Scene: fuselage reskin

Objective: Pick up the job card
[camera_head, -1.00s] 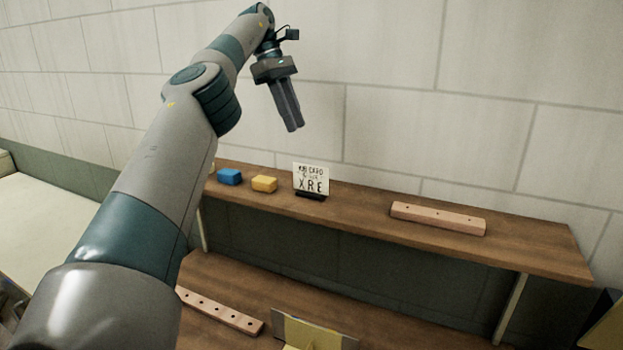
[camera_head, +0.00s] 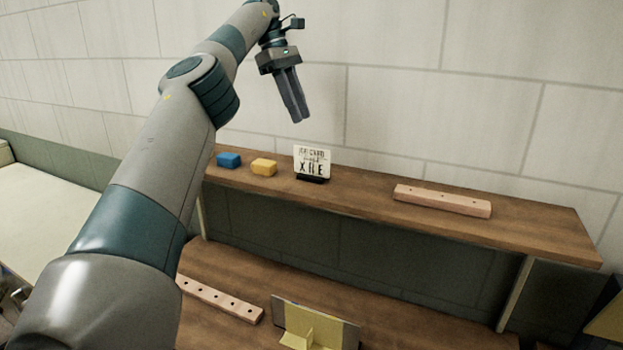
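The job card (camera_head: 312,160) is a small white card with dark lettering. It stands upright in a dark holder (camera_head: 312,179) on the wooden shelf, left of the shelf's middle. My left gripper (camera_head: 298,118) hangs above the card, fingers pointing down, apart from it. Its two fingers look close together with nothing visible held between them. My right gripper is not in view.
On the shelf (camera_head: 362,193), a blue block (camera_head: 229,159) and a yellow block (camera_head: 263,167) sit left of the card. A drilled pinkish bar (camera_head: 442,200) lies to the right. Below are another drilled bar (camera_head: 222,299) and a yellowish bracket (camera_head: 318,328).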

